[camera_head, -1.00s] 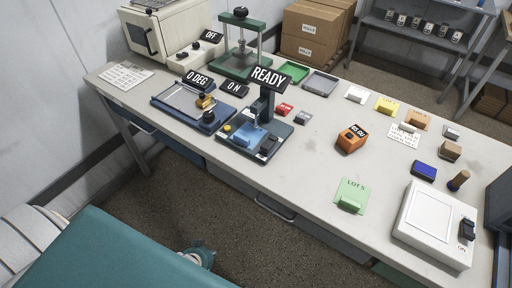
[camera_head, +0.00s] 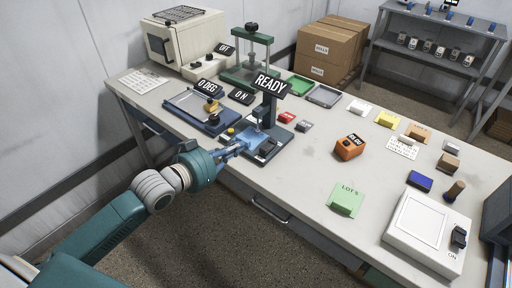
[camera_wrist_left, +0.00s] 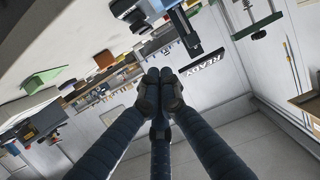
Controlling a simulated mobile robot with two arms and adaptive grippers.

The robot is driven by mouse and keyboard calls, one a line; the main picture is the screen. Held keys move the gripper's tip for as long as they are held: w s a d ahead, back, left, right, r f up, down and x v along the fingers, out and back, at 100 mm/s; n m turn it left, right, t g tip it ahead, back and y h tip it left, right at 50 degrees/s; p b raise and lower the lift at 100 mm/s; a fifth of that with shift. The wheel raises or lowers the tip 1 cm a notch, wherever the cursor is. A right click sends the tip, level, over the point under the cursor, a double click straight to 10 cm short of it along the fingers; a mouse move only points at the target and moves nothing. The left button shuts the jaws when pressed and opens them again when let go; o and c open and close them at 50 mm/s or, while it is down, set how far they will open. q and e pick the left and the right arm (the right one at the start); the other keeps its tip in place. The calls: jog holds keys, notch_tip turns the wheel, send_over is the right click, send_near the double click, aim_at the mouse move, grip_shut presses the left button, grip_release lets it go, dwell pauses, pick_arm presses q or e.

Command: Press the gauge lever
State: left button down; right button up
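The gauge (camera_head: 268,112) stands on the front edge of the table under a READY sign, with a dark post on a blue-grey base. A small black part (camera_head: 266,149) on its base may be the lever; I cannot tell for sure. My left gripper (camera_head: 246,146) reaches over the table's front edge to the front left of the gauge's base and partly covers it. Contact cannot be told. In the left wrist view its fingertips (camera_wrist_left: 160,76) are together with nothing seen between them. The READY sign (camera_wrist_left: 203,66) shows upside down there beyond the fingers. My right gripper is not in view.
Left of the gauge is a blue plate device (camera_head: 205,118) with a 0 DEG sign. Behind are a green press (camera_head: 250,72) and a green tray (camera_head: 301,86). An orange device (camera_head: 350,147) stands to the right. Bare table (camera_head: 310,165) lies between it and the gauge.

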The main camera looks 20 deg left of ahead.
pick_arm(q)
jog(key=p, duration=0.2)
send_over(269, 146)
jog(key=s+a, duration=0.2)
jog(key=s, duration=0.1)
jog(key=f, duration=0.2)
jog(key=shift+s+a+f, duration=0.15)
jog(key=shift+f, duration=0.5)
jog(key=shift+s+a+f, duration=0.1)
jog(key=shift+f, duration=1.25)
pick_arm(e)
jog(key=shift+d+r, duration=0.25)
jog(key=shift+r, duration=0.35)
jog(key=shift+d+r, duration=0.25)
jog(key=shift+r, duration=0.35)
